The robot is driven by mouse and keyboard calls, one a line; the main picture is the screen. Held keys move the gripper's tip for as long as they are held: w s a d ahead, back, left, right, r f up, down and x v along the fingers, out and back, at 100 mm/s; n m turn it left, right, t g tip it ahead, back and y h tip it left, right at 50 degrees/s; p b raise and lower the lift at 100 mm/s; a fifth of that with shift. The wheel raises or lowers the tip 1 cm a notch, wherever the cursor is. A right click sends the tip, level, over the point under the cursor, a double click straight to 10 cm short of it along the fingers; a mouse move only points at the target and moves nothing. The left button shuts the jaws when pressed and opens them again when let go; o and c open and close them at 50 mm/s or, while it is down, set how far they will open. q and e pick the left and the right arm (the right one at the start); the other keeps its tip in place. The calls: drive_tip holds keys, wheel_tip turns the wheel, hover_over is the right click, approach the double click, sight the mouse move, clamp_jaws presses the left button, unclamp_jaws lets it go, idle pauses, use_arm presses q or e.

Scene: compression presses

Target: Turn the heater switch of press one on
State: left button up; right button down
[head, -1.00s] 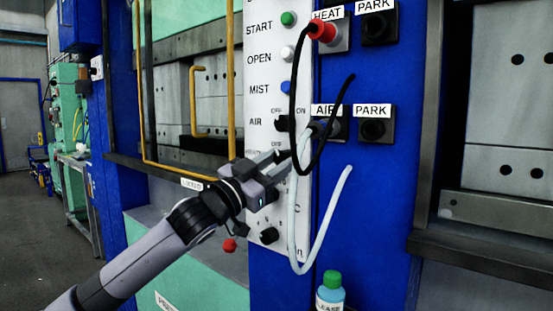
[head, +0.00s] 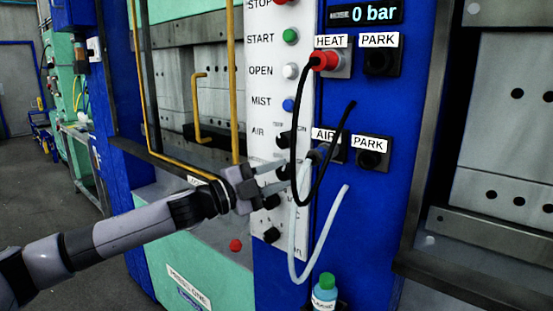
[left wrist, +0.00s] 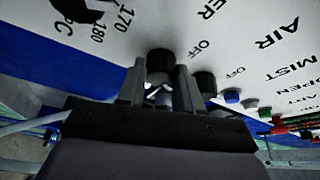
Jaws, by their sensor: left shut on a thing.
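The heater switch (left wrist: 160,62) is a black rotary knob on the white control panel (head: 262,88) of press one, beside lettering ending in "ER" and an OFF mark in the left wrist view. My left gripper (head: 281,178) reaches the panel from the left. In the left wrist view its two fingers (left wrist: 161,88) are closed about the knob, one on each side. I cannot tell which way the knob points. In the head view the fingers and hoses largely hide it. My right gripper is in neither view.
The AIR knob (left wrist: 205,82) is close beside the fingers. A black cable (head: 295,120) and a pale hose (head: 318,245) hang in front of the panel near the gripper. A green-capped bottle (head: 325,292) stands below. Yellow guard bars (head: 235,80) rise to the left.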

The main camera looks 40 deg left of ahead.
use_arm(q)
drive_tip(key=shift+r+m+g+p, duration=0.1)
drive_tip(key=shift+m+g+p, duration=0.3)
drive_tip(key=shift+m+p, duration=0.45)
drive_tip(key=o, duration=1)
drive_tip(key=shift+o, duration=0.2)
